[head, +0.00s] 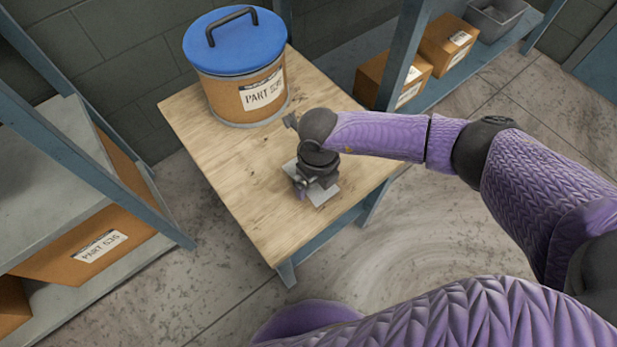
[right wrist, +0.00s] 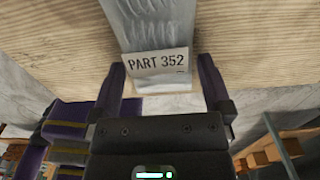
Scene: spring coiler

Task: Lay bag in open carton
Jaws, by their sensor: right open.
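The bag (right wrist: 150,28) is grey, with a white header label reading "PART 352". It lies on the wooden table top, and its pale edges (head: 326,196) show under the hand in the head view. My right gripper (head: 308,186) is pointed down over the bag, near the table's front edge. In the right wrist view my right gripper (right wrist: 161,70) is open, its fingers on either side of the label and not closed on it. I cannot tell how high the fingertips are. My left gripper is out of view. No carton is clearly open.
A drum with a blue lid (head: 235,45) stands at the table's back. Cartons (head: 393,75) and a grey bin (head: 495,17) are on the right shelf. A carton labelled PART (head: 60,245) is on the left rack. The table's left middle (head: 225,165) is clear.

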